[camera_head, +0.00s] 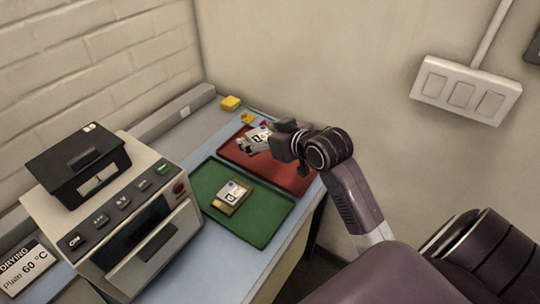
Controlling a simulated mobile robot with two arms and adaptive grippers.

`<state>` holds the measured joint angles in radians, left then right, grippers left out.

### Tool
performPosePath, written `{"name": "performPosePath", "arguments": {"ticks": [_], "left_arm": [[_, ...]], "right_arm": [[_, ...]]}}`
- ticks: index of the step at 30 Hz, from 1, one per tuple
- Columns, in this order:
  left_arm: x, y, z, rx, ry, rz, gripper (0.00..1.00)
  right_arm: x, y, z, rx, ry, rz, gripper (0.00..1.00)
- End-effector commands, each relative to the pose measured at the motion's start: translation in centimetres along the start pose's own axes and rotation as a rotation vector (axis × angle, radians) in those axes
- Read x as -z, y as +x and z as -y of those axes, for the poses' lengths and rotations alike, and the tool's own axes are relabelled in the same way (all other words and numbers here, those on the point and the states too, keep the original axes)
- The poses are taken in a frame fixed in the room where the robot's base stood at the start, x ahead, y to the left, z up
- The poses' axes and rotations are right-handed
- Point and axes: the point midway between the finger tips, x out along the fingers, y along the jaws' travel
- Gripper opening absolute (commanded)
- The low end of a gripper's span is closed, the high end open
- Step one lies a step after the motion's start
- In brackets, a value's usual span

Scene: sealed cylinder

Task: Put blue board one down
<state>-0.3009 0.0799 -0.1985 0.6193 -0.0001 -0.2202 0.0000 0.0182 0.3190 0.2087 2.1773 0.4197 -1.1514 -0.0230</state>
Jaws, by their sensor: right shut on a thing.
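My right gripper (268,145) reaches in from the right and is shut on a small board with a white label (256,136), which I take to be blue board one. It holds this board over the red tray (289,176), near its upper left part. The gripper hides part of the board, and I cannot tell whether the board touches the tray. A second board (232,196), with a white label, a blue dot and a yellowish base, lies on the green tray (261,229). My left gripper is not in view.
A white drying machine (125,225) with a black box on top stands at the left. Yellow pieces (231,103) lie at the table's back. The wall and a switch panel (466,90) are to the right. The green tray's lower right part is bare.

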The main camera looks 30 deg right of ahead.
Motion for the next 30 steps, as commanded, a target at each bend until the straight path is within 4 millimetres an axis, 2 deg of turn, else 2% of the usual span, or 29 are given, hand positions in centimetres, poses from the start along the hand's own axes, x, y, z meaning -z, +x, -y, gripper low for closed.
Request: {"name": "performPosePath", "arguments": {"ticks": [1,6,10,13,17,24,30], "left_arm": [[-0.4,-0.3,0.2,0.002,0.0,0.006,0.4],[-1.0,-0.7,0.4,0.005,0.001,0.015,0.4],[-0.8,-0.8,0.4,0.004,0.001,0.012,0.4],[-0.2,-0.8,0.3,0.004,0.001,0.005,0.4],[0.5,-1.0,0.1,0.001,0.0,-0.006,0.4],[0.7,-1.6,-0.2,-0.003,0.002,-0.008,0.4],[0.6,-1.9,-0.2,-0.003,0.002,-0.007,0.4]], "right_arm": [[2.1,0.1,-0.9,-0.058,0.03,-0.01,0.53],[6.3,-0.2,-3.8,-0.24,0.131,-0.008,0.53],[7.8,-0.6,-4.9,-0.317,0.173,-0.003,0.53],[8.0,-0.6,-5.3,-0.344,0.186,0.002,0.53],[6.0,0.4,-5.4,-0.352,0.189,0.01,0.53],[0.3,3.4,-5.5,-0.351,0.188,0.011,0.53],[-3.8,5.7,-5.4,-0.35,0.188,0.007,0.53]]}}
